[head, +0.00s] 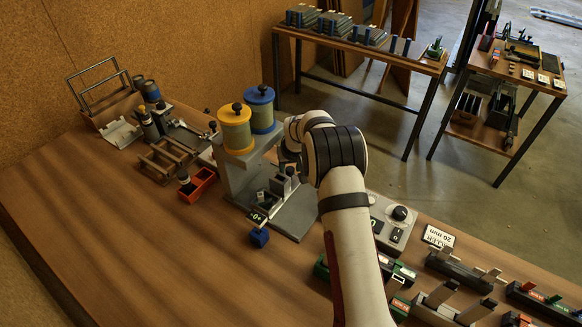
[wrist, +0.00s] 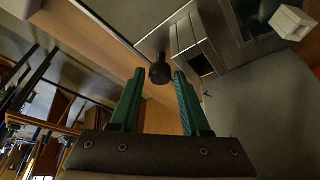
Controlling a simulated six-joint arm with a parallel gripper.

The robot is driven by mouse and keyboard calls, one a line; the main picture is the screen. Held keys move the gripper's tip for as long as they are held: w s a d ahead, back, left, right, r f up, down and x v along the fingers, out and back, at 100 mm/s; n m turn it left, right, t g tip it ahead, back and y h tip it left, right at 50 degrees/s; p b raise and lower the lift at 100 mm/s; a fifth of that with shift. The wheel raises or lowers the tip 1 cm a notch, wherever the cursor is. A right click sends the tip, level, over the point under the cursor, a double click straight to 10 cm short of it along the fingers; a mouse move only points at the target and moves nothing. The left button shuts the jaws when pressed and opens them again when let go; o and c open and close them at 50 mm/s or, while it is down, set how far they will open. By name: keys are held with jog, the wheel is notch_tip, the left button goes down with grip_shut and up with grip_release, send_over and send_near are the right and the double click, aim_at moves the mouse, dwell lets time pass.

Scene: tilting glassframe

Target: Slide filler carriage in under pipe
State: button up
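The filler station stands mid-table in the head view, with a grey upright, a grey base plate (head: 297,216) and a yellow-lidded (head: 235,128) and a blue-lidded canister (head: 260,108) on top. Small grey blocks, apparently the filler carriage (head: 283,186), sit on the base plate. In the wrist view my gripper (wrist: 159,72) has two green fingers, apart. A black knob (wrist: 160,73) shows between their tips, with a gap visible on each side. A grey hollow block (wrist: 193,47) is beside the knob. In the head view my arm hides most of the gripper. I cannot make out the pipe.
A red bin (head: 197,186) and wooden rack (head: 168,160) are left. A control box with a black dial (head: 400,213) and several fixtures are right. The front left of the table is clear.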

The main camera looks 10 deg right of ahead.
jog(key=v, duration=1.5)
jog(key=shift+r, duration=0.4)
jog(key=shift+s, duration=0.1)
jog(key=d+f+n+y, duration=0.4)
jog(key=d+n+y, duration=0.4)
jog(key=d+n, duration=0.2)
jog(key=shift+n, duration=0.3)
jog(key=x, duration=1.5)
jog(key=shift+w+d+f, duration=0.2)
jog(key=shift+w+f, duration=0.15)
jog(key=shift+f, duration=0.05)
